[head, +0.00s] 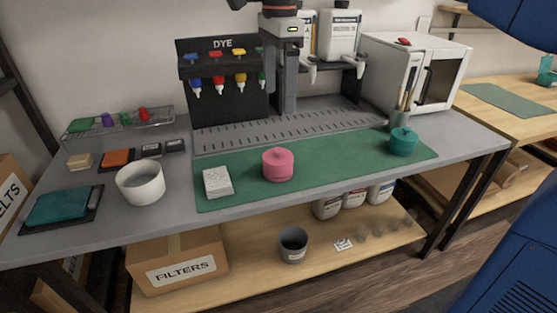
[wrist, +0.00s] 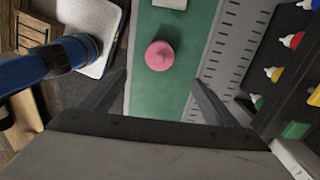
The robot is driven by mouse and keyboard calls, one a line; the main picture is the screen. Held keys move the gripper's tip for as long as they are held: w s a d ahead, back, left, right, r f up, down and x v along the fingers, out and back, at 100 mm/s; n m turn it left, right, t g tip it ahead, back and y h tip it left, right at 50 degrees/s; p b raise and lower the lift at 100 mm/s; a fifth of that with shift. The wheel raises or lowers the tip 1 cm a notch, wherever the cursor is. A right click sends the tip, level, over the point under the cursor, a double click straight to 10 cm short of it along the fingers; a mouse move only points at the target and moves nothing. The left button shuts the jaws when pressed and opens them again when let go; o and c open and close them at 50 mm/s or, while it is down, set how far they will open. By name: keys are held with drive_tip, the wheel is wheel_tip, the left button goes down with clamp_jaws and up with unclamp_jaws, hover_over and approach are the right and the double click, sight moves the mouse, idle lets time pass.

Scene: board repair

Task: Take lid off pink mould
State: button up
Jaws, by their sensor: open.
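The pink mould (head: 278,168) stands upright on the green mat, with a round pink lid (head: 278,155) on top that has a small raised knob. In the wrist view the pink mould (wrist: 158,62) is seen from above, its lid covering it, and its inside is hidden. My gripper (wrist: 160,78) is open and empty, high above the bench. Its two fingers are spread wide, with the pink mould showing beyond and between them, untouched.
A white block (head: 217,181) lies left of the mould, a white bowl (head: 141,184) farther left. A teal lidded mould (head: 403,142) stands at the mat's right end. The dye rack (head: 222,75) is behind. The green mat (head: 340,170) is clear between the two moulds.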

drive_tip(key=a, duration=0.1)
approach(277, 149)
drive_tip(key=f, duration=0.5)
drive_tip(key=shift+w+a+f, duration=0.1)
drive_tip(key=shift+a+f, duration=0.3)
drive_tip(key=shift+d+f, duration=0.15)
drive_tip(key=shift+f, duration=1.15)
drive_tip(key=shift+d+f, duration=0.15)
drive_tip(key=shift+f, duration=1.15)
drive_tip(key=c, duration=1.1)
